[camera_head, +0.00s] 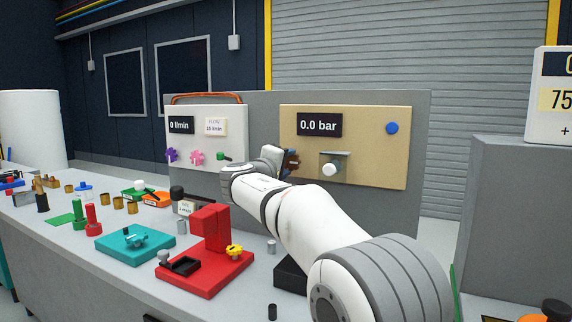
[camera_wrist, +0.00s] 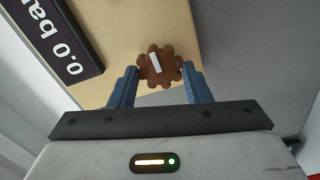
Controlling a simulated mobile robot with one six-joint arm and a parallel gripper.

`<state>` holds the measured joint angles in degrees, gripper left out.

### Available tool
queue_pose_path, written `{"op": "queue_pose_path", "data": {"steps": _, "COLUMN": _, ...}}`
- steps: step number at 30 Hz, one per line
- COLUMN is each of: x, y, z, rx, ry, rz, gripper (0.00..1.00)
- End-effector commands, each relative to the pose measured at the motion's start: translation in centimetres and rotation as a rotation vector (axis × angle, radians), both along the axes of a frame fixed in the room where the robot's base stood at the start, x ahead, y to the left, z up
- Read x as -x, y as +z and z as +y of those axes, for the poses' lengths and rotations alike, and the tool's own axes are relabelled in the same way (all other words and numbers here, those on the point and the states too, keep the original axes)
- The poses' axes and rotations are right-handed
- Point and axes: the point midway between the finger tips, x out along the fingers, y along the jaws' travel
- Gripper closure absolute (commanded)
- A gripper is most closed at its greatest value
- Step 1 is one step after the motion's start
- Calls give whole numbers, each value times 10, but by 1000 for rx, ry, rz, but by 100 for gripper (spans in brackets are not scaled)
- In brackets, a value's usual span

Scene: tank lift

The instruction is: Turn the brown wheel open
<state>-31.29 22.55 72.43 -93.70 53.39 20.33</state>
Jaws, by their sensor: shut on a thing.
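The brown wheel (camera_wrist: 160,67) is a scalloped knob with a white bar mark on its face, mounted on the tan panel (camera_head: 371,150). In the head view only a bit of the brown wheel (camera_head: 291,163) shows behind my gripper. My gripper (camera_wrist: 158,82) has its two blue fingers on either side of the wheel's rim, shut on it. In the head view my gripper (camera_head: 284,163) reaches the panel's lower left part. The display (camera_head: 320,125) on the panel reads 0.0 bar. The wheel's stem is hidden.
A white panel (camera_head: 205,141) with purple, pink and green knobs is to the left. A red stand (camera_head: 211,250) and a teal block (camera_head: 135,243) sit on the bench.

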Motion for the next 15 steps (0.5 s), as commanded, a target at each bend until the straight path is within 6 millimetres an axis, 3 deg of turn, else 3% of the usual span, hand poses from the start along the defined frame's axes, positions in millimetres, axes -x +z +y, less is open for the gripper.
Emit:
{"op": "queue_pose_path", "data": {"steps": 3, "x": 0, "y": 1, "z": 1, "rx": 2, "ry": 4, "rz": -1, "gripper": 79}}
{"op": "queue_pose_path", "data": {"steps": 4, "x": 0, "y": 1, "z": 1, "rx": 2, "ry": 4, "rz": -1, "gripper": 54}}
{"op": "queue_pose_path", "data": {"steps": 11, "x": 0, "y": 1, "z": 1, "rx": 1, "ry": 2, "rz": -1, "gripper": 36}}
{"op": "queue_pose_path", "data": {"steps": 15, "x": 0, "y": 0, "z": 0, "rx": 0, "ry": 1, "rz": 0, "gripper": 34}}
